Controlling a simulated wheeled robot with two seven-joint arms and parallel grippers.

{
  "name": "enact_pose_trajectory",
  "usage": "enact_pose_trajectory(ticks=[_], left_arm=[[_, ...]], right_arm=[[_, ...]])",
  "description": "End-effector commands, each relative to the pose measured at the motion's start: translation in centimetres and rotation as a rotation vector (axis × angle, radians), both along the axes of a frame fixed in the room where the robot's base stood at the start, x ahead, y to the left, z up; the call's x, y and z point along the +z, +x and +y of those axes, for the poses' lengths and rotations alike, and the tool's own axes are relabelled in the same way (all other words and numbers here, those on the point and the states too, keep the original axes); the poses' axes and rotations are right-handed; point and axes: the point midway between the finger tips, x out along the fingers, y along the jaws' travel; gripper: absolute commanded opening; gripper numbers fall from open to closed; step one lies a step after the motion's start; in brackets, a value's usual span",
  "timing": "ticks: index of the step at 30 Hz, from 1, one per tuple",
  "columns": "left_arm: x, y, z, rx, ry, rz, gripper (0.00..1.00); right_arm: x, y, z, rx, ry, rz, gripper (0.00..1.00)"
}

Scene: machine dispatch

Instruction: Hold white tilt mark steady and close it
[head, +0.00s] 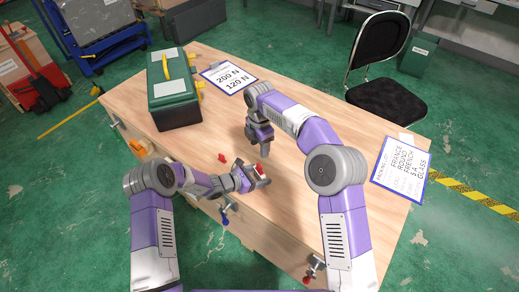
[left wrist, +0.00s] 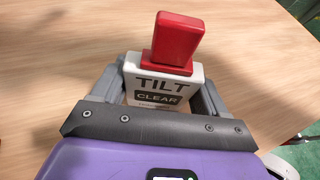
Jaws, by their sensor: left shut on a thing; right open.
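The white tilt mark (left wrist: 196,76) is a small block lettered TILT and CLEAR. A red flap (left wrist: 177,40) stands up from its top, tilted open rather than folded flat. My left gripper (head: 254,178) is shut on the mark, one finger on each side, low over the table; its fingers also show in the left wrist view (left wrist: 163,98). In the head view the mark (head: 262,177) is small and partly hidden by the fingers. My right gripper (head: 263,150) is open and empty, pointing down just behind the mark, close to the red part but apparently not on it.
A green toolbox (head: 174,92) stands on the wooden table (head: 300,80) at the back left, beside a force sign (head: 228,77). A packing list (head: 401,168) lies at the right edge. An orange piece (head: 137,148) is at the left edge. A black chair (head: 385,98) stands behind.

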Motion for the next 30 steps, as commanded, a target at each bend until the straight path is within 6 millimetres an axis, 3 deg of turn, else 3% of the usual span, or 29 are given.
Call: enact_pose_trajectory(ticks=[6,7,12,20,30], left_arm=[[0.0,0.0,0.0,0.000,0.000,0.000,0.19],[0.0,0.0,0.0,0.000,0.000,0.000,0.77],[0.0,0.0,0.0,0.000,0.000,0.000,1.00],[0.1,-0.1,0.3,0.001,0.000,0.000,1.00],[2.3,-2.6,4.4,0.004,0.000,0.001,1.00]], right_arm=[[0.0,0.0,0.0,0.000,0.000,0.000,0.58],[0.0,0.0,0.0,0.000,0.000,0.000,0.58],[0.0,0.0,0.0,0.000,0.000,0.000,0.58],[0.1,0.0,0.0,0.000,0.000,0.000,0.58],[1.4,0.0,0.0,0.000,0.001,-0.001,0.58]])
